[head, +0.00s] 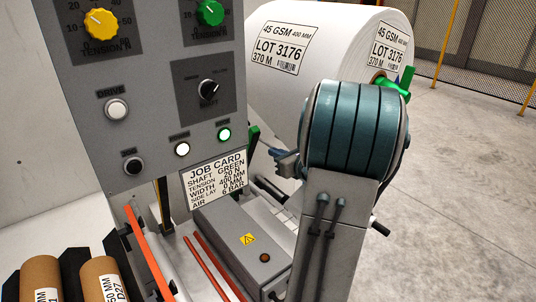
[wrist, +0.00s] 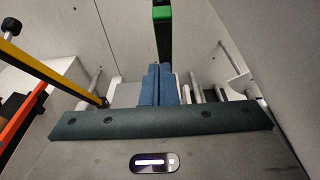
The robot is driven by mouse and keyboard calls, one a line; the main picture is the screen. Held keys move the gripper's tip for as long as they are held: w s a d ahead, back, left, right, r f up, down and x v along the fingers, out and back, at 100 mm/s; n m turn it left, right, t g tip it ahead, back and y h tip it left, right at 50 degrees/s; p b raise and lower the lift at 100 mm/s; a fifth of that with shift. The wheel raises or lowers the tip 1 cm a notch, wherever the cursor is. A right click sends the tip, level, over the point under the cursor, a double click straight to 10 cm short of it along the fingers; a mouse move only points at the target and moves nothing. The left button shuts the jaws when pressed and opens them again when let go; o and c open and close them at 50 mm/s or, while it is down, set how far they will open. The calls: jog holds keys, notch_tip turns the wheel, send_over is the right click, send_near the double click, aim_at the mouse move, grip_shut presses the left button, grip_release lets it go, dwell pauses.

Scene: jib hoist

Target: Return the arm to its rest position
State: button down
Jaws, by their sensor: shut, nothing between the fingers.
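My arm stands in the right half of the head view, with its teal-ringed joint raised in front of the large white roll (head: 330,55). My gripper (head: 278,154) shows small at the left of that joint, partly hidden by it, right of the job card (head: 215,178). In the wrist view my gripper (wrist: 158,70) has its two blue fingers together with nothing between them. A green-tipped dark bar (wrist: 162,35) lies beyond the fingertips, and I cannot tell the gap to it.
A grey control panel (head: 150,75) with knobs and lit buttons stands at the left. Below it are orange rails (head: 150,250), a grey box with a warning label (head: 243,248) and brown cores (head: 103,280). Open concrete floor (head: 460,190) lies at the right.

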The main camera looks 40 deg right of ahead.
jog(key=s, duration=0.1)
jog(key=s+r, duration=0.1)
jog(key=s, duration=0.2)
jog(key=shift+s+d+r, duration=0.2)
jog(key=shift+s+r, duration=0.2)
